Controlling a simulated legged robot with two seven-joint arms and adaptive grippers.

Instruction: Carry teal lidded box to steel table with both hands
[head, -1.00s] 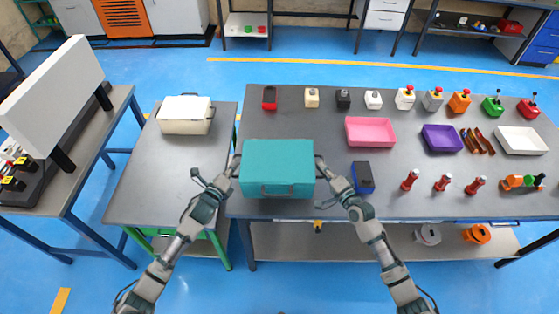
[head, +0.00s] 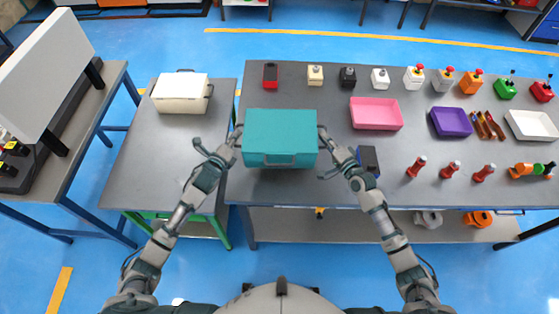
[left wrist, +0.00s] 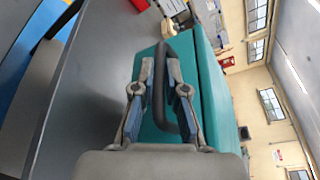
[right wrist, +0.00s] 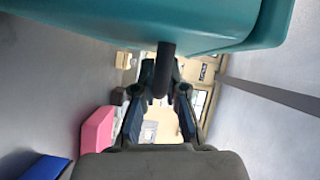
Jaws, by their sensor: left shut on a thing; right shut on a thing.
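The teal lidded box (head: 281,131) is at the left end of the long grey table, between my two grippers. Whether it rests on the top or hangs just above it I cannot tell. My left gripper (head: 236,138) is shut on the dark handle at the box's left side; the handle (left wrist: 165,85) runs between its fingers in the left wrist view. My right gripper (head: 324,138) is shut on the right side handle, which shows between its fingers in the right wrist view (right wrist: 164,70). The smaller grey table (head: 157,164) with green legs stands to the left.
A cream lidded box (head: 182,93) sits at the back of the smaller table; its front part is clear. A blue-black block (head: 368,160) lies close to my right gripper.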

